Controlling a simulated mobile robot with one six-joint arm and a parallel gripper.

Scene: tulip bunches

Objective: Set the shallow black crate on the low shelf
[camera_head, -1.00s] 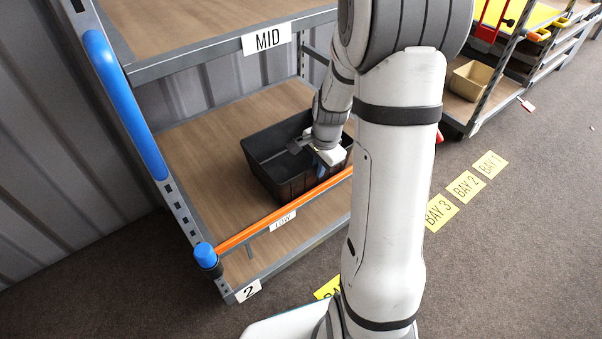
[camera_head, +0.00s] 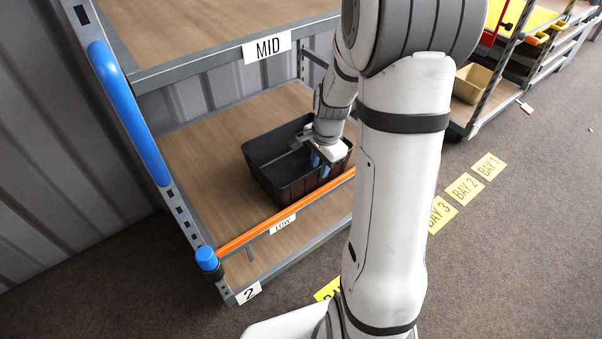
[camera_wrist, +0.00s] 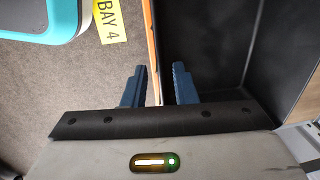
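The shallow black crate (camera_head: 272,165) sits on the low shelf (camera_head: 205,150), behind the orange front rail, and looks level. My gripper (camera_head: 318,160) is at the crate's right part, over its near wall. In the wrist view my gripper's two blue fingers (camera_wrist: 159,88) stand apart, one on each side of the crate's wall, with gaps visible between them. The crate's dark inside (camera_wrist: 205,45) fills the right of that view and looks empty. My arm hides the crate's right end in the head view.
The orange rail (camera_head: 285,214) with a LOW label runs along the shelf's front. The MID shelf (camera_head: 200,25) hangs above. Bare shelf lies left of the crate. A blue post (camera_head: 128,112) stands at the left. Yellow bay labels (camera_head: 464,189) mark the floor at right.

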